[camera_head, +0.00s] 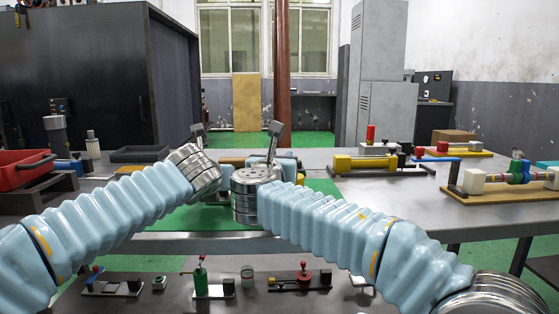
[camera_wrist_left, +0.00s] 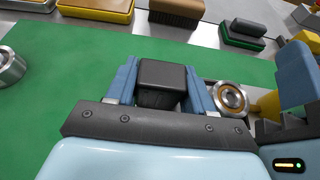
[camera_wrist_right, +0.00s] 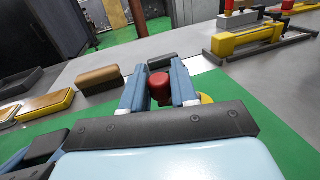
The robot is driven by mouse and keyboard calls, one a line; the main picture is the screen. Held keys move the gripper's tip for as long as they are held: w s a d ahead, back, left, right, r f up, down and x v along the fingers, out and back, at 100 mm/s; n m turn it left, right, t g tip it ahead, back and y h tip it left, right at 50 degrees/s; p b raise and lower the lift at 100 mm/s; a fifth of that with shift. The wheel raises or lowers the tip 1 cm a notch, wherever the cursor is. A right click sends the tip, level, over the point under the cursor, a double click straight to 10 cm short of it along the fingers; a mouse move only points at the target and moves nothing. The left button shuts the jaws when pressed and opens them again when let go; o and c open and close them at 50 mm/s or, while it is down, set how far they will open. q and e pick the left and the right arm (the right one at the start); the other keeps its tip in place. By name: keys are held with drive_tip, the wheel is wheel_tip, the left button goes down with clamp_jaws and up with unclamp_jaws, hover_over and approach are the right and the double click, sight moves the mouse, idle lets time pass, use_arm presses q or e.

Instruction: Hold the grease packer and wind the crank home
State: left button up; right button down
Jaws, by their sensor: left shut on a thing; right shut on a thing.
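In the left wrist view my left gripper (camera_wrist_left: 160,78) has its blue fingers closed on the sides of a black block (camera_wrist_left: 162,72), which I take to be part of the grease packer. A round metal part with a brass-coloured centre (camera_wrist_left: 229,97) sits just right of it, with a yellow part (camera_wrist_left: 267,103) beyond. In the right wrist view my right gripper (camera_wrist_right: 160,88) is closed around a red knob (camera_wrist_right: 159,82), apparently the crank's handle. A yellow part (camera_wrist_right: 206,99) shows behind its right finger. In the head view my wrists hide both gripper tips and most of the packer.
A green mat (camera_head: 165,217) lies under the work. Yellow (camera_wrist_right: 45,104) and brown (camera_wrist_right: 98,76) blocks lie beyond it. A yellow fixture (camera_head: 362,163) and a board with a blue-and-green assembly (camera_head: 510,180) stand at right. A red bin (camera_head: 20,172) is at left. The right tabletop has bare room.

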drive_tip(key=c, duration=1)
unclamp_jaws()
drive_tip(key=v, duration=1.2)
